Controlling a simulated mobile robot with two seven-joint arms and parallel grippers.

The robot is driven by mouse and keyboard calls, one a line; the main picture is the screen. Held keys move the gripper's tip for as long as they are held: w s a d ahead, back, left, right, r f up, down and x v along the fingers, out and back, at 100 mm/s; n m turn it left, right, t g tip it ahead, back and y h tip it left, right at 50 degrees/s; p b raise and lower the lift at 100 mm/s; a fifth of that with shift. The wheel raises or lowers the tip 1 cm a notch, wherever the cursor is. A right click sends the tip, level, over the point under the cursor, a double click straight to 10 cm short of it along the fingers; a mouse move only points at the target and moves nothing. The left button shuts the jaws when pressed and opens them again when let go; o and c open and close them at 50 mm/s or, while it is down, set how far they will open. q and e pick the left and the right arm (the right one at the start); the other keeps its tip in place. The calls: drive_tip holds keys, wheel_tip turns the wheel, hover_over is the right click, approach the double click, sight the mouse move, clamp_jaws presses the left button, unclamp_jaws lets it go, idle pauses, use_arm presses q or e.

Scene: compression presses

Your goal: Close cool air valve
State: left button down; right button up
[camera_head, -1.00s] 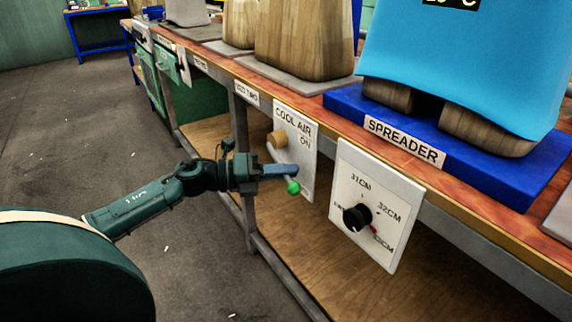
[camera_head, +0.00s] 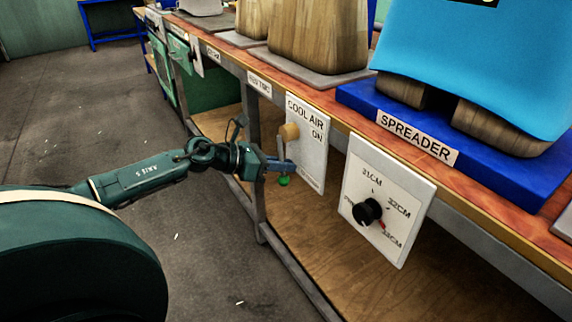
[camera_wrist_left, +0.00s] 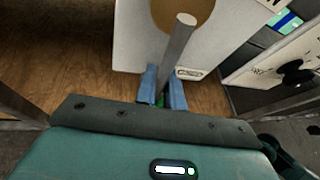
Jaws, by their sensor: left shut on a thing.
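The cool air valve is a white panel (camera_head: 312,150) marked "COOL AIR" and "ON" on the bench's front. It has a round tan hub (camera_head: 289,131) and a lever with a green end (camera_head: 284,181). The lever hangs about straight down from the hub. My left gripper (camera_head: 280,166) is shut on the lever near its green end. In the left wrist view the grey lever (camera_wrist_left: 178,45) runs up from between the blue fingers (camera_wrist_left: 164,93), in front of the hub (camera_wrist_left: 188,14). The panel's lower label (camera_head: 310,184) is too small to read. My right gripper is not in view.
A second white panel with a black dial (camera_head: 367,211) is right of the valve. Above it a blue base (camera_head: 360,100) labelled "SPREADER" stands on the bench. A grey bench leg (camera_head: 256,175) is close behind my left gripper. Floor is clear at left.

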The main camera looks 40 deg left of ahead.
use_arm(q)
drive_tip(key=shift+w+a+m+y, duration=0.2)
drive_tip(key=shift+a+m+y, duration=0.2)
drive_tip(key=shift+a+m, duration=0.1)
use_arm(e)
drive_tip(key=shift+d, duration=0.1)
use_arm(q)
drive_tip(key=shift+w+a, duration=0.1)
drive_tip(key=shift+a, duration=0.05)
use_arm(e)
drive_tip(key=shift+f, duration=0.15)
use_arm(q)
drive_tip(key=c, duration=1.5)
unclamp_jaws()
drive_tip(key=shift+p+v, duration=3)
drive_tip(key=shift+v, duration=3.6)
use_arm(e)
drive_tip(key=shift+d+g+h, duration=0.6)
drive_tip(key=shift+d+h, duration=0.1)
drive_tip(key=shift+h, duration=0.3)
